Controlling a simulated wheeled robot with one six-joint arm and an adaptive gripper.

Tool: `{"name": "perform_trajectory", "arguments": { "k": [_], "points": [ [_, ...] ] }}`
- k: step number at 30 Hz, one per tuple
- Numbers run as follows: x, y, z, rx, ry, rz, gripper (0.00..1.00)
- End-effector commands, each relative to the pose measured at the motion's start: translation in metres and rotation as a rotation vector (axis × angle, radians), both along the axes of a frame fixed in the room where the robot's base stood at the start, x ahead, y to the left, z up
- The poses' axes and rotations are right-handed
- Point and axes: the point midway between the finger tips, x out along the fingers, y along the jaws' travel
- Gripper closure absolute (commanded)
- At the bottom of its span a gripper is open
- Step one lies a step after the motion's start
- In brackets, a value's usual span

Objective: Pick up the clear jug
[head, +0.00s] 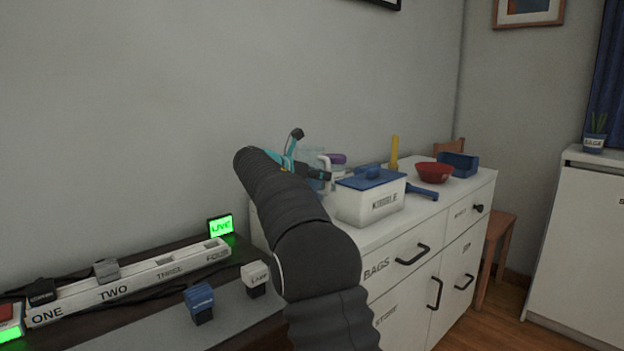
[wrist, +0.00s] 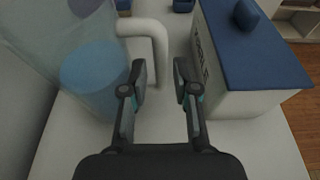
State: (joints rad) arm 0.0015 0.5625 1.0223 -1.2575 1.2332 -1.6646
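The clear jug (wrist: 65,50) stands on the left in the wrist view, see-through and bluish with a round blue patch low inside it. Its white handle (wrist: 157,45) sticks out to the right, towards the space ahead of my gripper. My gripper (wrist: 160,72) is open, with its two fingers apart and nothing seen held between them. The handle's lower part lies near and partly between the fingertips; I cannot tell whether they touch. In the head view the jug (head: 314,158) is mostly hidden behind my arm, with the white handle (head: 326,166) showing.
A white box with a blue lid (head: 371,180) stands close on the right of my gripper. The white cabinet top (head: 440,190) also holds a red bowl (head: 434,172), a blue tray (head: 459,163) and a blue-handled item (head: 422,192). A wall is close behind the jug.

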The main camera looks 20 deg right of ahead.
Motion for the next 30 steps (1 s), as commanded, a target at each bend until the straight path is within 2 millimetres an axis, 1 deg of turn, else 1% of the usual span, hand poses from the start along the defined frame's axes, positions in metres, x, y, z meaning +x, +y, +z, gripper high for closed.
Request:
{"name": "perform_trajectory", "arguments": {
  "k": [1, 6, 9, 14, 18, 30],
  "points": [
    [0.002, -0.009, -0.001, 0.000, 0.001, -0.002, 0.71],
    [0.010, -0.029, -0.007, 0.001, 0.001, -0.001, 0.71],
    [0.011, -0.033, -0.008, 0.000, -0.001, 0.001, 0.71],
    [0.011, -0.032, -0.007, 0.000, -0.001, 0.001, 0.71],
    [0.011, -0.032, -0.007, 0.000, -0.001, 0.001, 1.00],
    [0.011, -0.032, -0.005, -0.001, -0.004, 0.000, 1.00]
  ]
}}
